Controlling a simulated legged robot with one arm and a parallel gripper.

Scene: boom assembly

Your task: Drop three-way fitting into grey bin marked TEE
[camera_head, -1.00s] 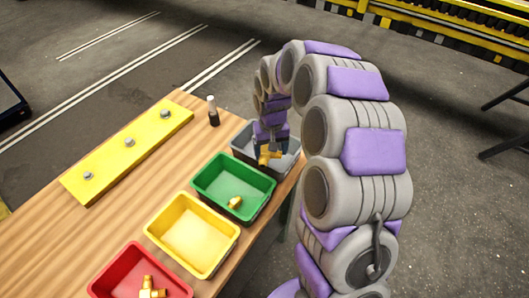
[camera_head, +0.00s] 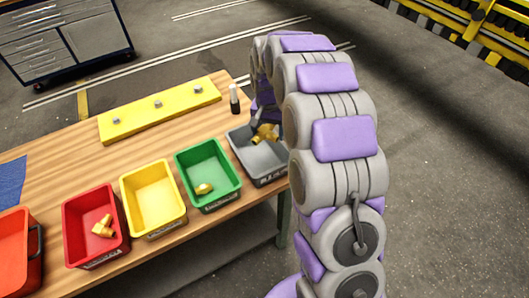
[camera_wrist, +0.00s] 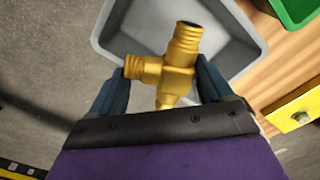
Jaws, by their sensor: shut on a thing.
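The brass three-way fitting (camera_wrist: 178,68) is held between the two fingers of my gripper (camera_wrist: 160,85) in the wrist view. Its threaded ends show, one pointing away from my gripper and one toward the left finger. In the head view the fitting (camera_head: 264,134) is over the grey bin (camera_head: 262,166), at its far side. The grey bin (camera_wrist: 118,22) lies below the fitting in the wrist view, and its visible floor looks empty. The label on its front is too small to read surely. My arm hides part of my gripper in the head view.
A green bin (camera_head: 222,160) with a brass fitting (camera_head: 204,188), a yellow bin (camera_head: 152,200) and a red bin (camera_head: 84,245) with brass parts stand left of the grey bin. A dark bottle (camera_head: 235,100) stands behind it. A yellow bar (camera_head: 160,106) lies at the back.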

